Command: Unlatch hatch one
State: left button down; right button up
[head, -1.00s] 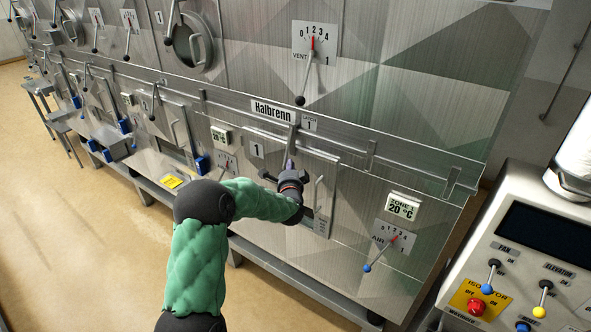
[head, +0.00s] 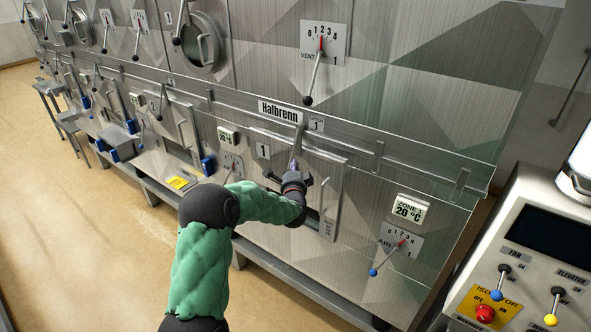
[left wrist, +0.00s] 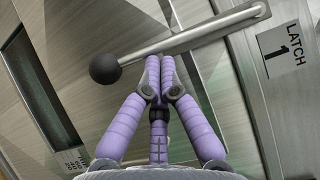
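Hatch one (head: 335,180) is a steel door with a plate marked 1 on the lower row of the dryer. Its latch lever (left wrist: 180,42) is a metal bar with a black ball knob, next to the "Latch 1" label (left wrist: 285,50). In the left wrist view the bar slants across the top, knob at the left. My left gripper (left wrist: 160,60) has its purple fingers together, tips at the bar between knob and pivot; I cannot tell whether they touch it. No bar shows between the fingers. In the head view my left gripper (head: 296,165) partly hides the lever and hatch.
A long rail (head: 405,160) runs along the dryer front above the hatch. A vent dial (head: 322,45) is above and an air dial (head: 402,242) is at lower right. A control console (head: 530,240) stands at the right. The floor at left is open.

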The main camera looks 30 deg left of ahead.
pick_arm(q)
jog(key=a+r+m+t+h+b, duration=0.4)
jog(key=a+m+b, duration=0.3)
jog(key=m+b, duration=0.3)
jog(key=w+a+r+m+t+h+b, duration=0.1)
jog(key=a+r+m+t+h+b, duration=0.3)
jog(key=m+b, duration=0.7)
jog(key=shift+a+t+b, duration=0.5)
jog(key=shift+a+b, duration=0.85)
jog(key=shift+b, duration=1.1)
jog(key=w+f+b+v, duration=0.1)
jog(key=b+v, duration=0.5)
jog(key=v, duration=0.6)
jog(key=shift+a+f, duration=0.2)
jog(key=shift+f, duration=0.75)
